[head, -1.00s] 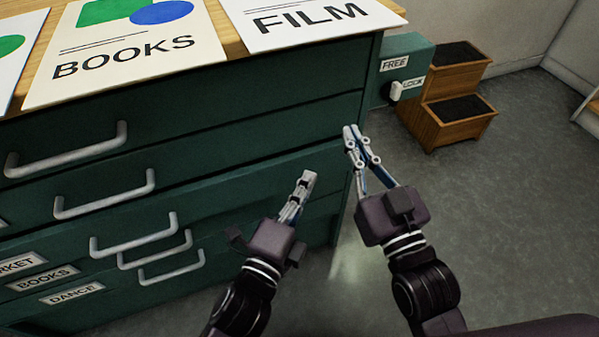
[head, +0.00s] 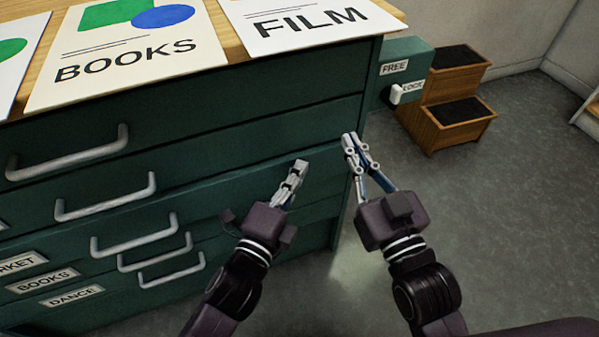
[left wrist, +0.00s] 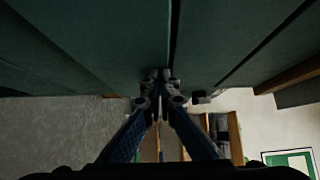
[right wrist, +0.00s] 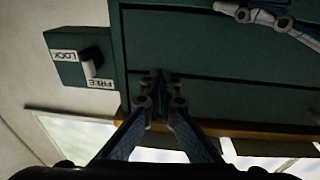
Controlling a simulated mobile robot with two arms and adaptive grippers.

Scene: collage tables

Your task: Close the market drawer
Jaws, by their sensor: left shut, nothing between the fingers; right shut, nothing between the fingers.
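The market drawer (head: 225,200) is in the green cabinet, with its label "MARKET" (head: 22,264) cut by the left edge in the head view. Its grey handle (head: 135,245) overlaps the view of the handle below, and its front seems to stand out from its neighbours. My left gripper (head: 300,165) is shut and empty, its tips at the right part of this front. Contact is unclear. In the left wrist view its tips (left wrist: 160,76) lie against green drawer fronts near a dark gap. My right gripper (head: 350,138) is shut and empty beside the cabinet's front right corner.
A green box (head: 408,62) with a white lever (head: 397,94) and "FREE" and "LOCK" labels is on the cabinet's right side. Wooden steps (head: 440,128) stand behind it. Posters "BOOKS" (head: 120,70) and "FILM" (head: 300,38) lie on top.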

